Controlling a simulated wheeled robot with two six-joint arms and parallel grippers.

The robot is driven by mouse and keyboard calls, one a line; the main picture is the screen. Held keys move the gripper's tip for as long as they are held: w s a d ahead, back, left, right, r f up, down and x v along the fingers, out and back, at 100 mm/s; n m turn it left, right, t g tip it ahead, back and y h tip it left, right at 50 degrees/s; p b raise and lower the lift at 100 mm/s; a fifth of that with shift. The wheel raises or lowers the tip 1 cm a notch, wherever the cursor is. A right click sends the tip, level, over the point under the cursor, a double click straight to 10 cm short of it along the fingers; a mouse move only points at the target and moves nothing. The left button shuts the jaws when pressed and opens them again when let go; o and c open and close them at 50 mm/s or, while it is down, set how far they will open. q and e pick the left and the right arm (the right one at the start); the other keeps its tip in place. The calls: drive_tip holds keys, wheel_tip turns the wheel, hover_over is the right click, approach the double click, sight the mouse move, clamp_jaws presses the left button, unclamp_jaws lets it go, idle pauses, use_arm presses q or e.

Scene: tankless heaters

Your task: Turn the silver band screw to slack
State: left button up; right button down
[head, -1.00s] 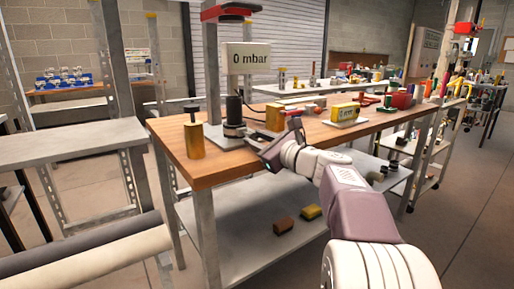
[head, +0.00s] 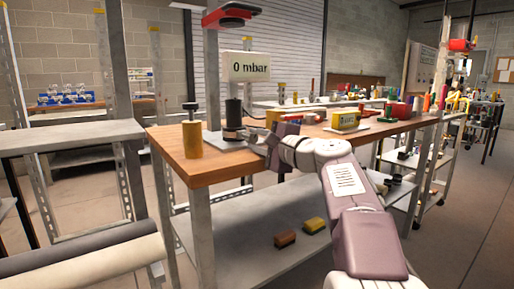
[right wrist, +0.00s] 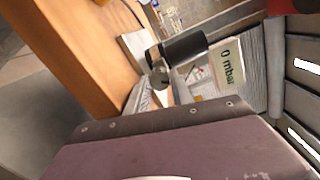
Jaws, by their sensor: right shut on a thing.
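A black cylinder (head: 233,112) stands in a dark clamp base on a grey plate (head: 214,142) near the left end of the wooden bench. It also shows in the right wrist view (right wrist: 185,47), with a small round silver part, apparently the silver band screw (right wrist: 159,75), at its near end. My right gripper (head: 252,138) reaches in from the right at the base of the cylinder. It is shut on the silver band screw; its fingertips are small and partly hidden. My left gripper is not in view.
A brass cylinder with a black knob (head: 192,138) stands to the left. Two small blocks lie on the lower shelf (head: 240,265).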

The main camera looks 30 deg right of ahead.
drive_tip(key=shift+f+n+b, duration=0.1)
drive_tip(key=shift+n+b, duration=0.5)
drive_tip(key=shift+n, duration=0.6)
drive_tip(key=c, duration=1.1)
unclamp_jaws()
